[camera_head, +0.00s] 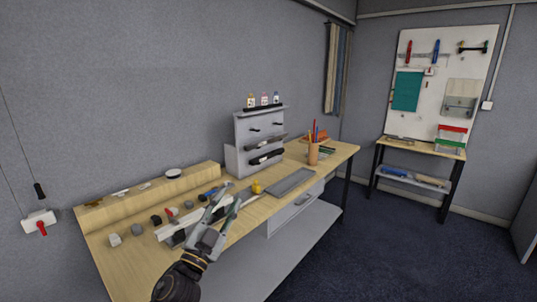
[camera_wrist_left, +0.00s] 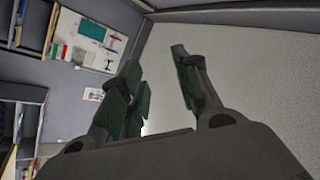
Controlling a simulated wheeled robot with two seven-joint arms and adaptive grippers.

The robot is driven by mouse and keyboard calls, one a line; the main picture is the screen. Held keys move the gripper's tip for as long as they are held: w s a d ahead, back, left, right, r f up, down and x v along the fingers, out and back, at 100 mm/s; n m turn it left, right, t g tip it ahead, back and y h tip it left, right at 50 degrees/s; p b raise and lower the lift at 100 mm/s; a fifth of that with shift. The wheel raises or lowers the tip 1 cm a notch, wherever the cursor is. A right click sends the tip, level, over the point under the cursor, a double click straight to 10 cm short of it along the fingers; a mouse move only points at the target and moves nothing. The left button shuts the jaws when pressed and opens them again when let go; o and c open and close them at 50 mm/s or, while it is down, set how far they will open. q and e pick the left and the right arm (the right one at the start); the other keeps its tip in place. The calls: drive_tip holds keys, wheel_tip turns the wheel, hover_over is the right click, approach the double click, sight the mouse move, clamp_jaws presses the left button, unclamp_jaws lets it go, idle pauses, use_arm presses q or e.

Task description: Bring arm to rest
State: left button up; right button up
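My left gripper (camera_head: 232,195) is raised in front of the wooden workbench (camera_head: 125,268), with its arm coming in from the bottom of the head view. Its fingers point up and are spread apart. In the left wrist view the fingers of the left gripper (camera_wrist_left: 158,72) are also apart, with nothing between them and only wall and ceiling behind. The gripper hides part of the bench's front edge and some items there. My right gripper is in neither view.
Small stones, tools and a yellow item (camera_head: 256,187) lie on the bench. A pegboard (camera_head: 447,85) hangs at the right. The floor (camera_head: 385,240) to the right is clear.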

use_arm(q)
drive_tip(key=s+a+f+n+g+y, duration=0.35)
drive_tip(key=a+f+n+y, duration=0.2)
drive_tip(key=f, duration=0.45)
drive_tip(key=s+a+f+n+g+y, duration=0.2)
drive_tip(key=a+f+n+g+y, duration=0.3)
drive_tip(key=f, duration=0.4)
drive_tip(key=s+f+g+h, duration=0.1)
drive_tip(key=s+f+g, duration=0.4)
drive_tip(key=s+f, duration=0.4)
drive_tip(key=s+f+g+h, duration=0.2)
drive_tip(key=s+f+g, duration=0.2)
drive_tip(key=s+f, duration=0.55)
drive_tip(key=s+a+f+g, duration=0.1)
drive_tip(key=s+f, duration=0.1)
drive_tip(key=f, duration=1.4)
drive_tip(key=s+a+f+g, duration=0.1)
drive_tip(key=s+f, duration=0.2)
drive_tip(key=f, duration=1.3)
drive_tip(key=s+a+f, duration=0.3)
drive_tip(key=s+f, duration=0.6)
drive_tip(key=s, duration=0.1)
drive_tip(key=s+a+f+y, duration=0.1)
drive_tip(key=s+a+f, duration=0.3)
drive_tip(key=s+f, duration=0.5)
drive_tip(key=shift+s+f+m+g, duration=0.25)
drive_tip(key=shift+s+m+g, duration=0.15)
drive_tip(key=shift+s, duration=0.35)
